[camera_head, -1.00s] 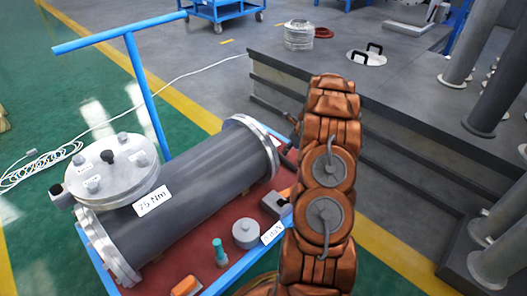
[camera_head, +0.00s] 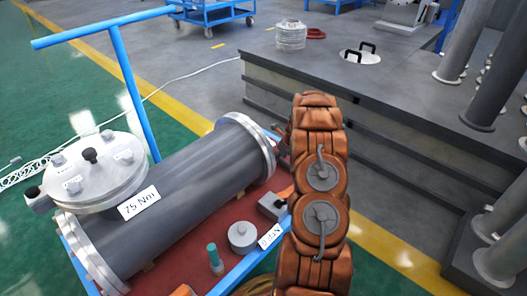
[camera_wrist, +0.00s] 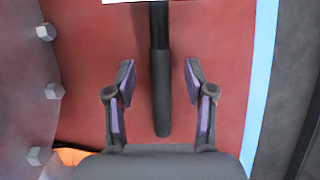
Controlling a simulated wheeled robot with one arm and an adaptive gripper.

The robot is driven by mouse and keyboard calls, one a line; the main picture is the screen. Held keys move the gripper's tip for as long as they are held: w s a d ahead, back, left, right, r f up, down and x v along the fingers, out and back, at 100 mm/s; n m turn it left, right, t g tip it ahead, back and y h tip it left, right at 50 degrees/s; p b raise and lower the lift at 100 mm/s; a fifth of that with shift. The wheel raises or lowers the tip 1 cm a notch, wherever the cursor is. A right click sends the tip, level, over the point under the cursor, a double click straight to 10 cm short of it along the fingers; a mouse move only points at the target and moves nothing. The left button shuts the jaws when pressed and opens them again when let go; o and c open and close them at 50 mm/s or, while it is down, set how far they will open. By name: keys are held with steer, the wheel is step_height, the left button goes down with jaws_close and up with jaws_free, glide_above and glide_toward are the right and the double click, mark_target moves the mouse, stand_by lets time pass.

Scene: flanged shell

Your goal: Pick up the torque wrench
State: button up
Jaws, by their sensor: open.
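The torque wrench shows in the wrist view as a dark bar with a thick black handle (camera_wrist: 161,85), lying lengthwise over a red surface. Its upper end runs out of the top of the picture. My gripper (camera_wrist: 159,78) is open, with one finger on each side of the handle and a visible gap on both sides. I cannot tell how far above or below the fingertips the handle is. In the head view my copper-coloured arm hides the gripper and the wrench.
A blue cart with a red top (camera_head: 188,270) carries a grey flanged shell (camera_head: 185,185) labelled 75 Nm. Near its front edge are a grey round part (camera_head: 242,238) and a teal-topped piece (camera_head: 214,258). A dark stepped platform (camera_head: 400,130) stands at the right.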

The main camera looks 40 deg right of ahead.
steer(key=shift+w+f, duration=0.1)
steer(key=shift+f, duration=0.15)
jaws_close()
steer(key=shift+r, duration=0.1)
